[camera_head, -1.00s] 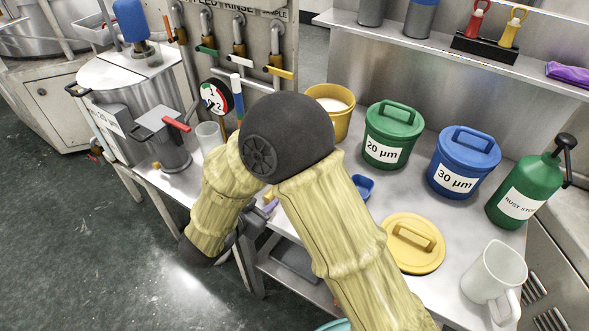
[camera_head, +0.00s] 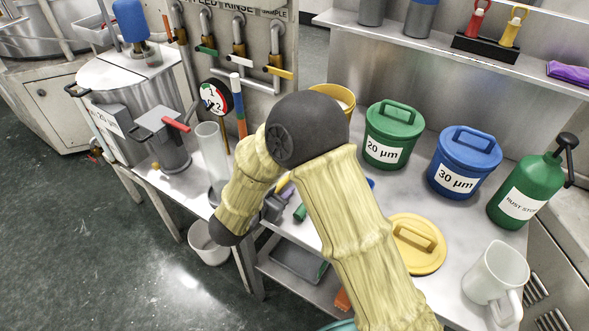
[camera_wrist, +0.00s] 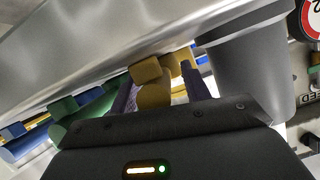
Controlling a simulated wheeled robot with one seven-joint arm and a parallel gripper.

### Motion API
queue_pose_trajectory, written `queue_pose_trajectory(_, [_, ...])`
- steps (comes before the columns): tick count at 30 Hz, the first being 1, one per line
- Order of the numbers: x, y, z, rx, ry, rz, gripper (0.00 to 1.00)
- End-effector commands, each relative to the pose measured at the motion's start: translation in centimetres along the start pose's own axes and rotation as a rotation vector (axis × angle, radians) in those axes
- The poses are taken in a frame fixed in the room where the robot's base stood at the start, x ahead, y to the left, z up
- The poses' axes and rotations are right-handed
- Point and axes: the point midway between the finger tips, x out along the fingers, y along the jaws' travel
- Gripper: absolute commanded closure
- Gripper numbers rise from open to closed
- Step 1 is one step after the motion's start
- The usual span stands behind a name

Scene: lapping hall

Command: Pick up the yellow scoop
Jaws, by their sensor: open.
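The yellow scoop (camera_wrist: 152,82) shows in the wrist view between the two fingers of my gripper (camera_wrist: 160,95), close to them; I cannot tell whether they touch it. In the head view my arm hides most of it, and only a small yellow bit (camera_head: 284,184) shows beside my gripper (camera_head: 274,206). My gripper is open, low over the front edge of the bench. A green scoop (camera_wrist: 72,112) and a blue one (camera_wrist: 22,140) lie to the left in the wrist view. The green handle (camera_head: 300,212) also shows in the head view.
A clear cylinder (camera_head: 211,150) stands left of my gripper. Behind are a yellow tub (camera_head: 345,98), a green tub (camera_head: 393,137) and a blue tub (camera_head: 463,165). A lower shelf (camera_head: 300,262) runs underneath.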

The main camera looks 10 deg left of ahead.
Motion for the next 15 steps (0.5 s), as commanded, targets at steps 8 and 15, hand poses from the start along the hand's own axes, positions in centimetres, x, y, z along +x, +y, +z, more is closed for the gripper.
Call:
queue_pose_trajectory(8, [0.09,-0.04,0.0,0.0,0.0,-0.001,0.53])
queue_pose_trajectory(15, [0.08,-0.04,-0.01,0.0,0.0,-0.001,0.53])
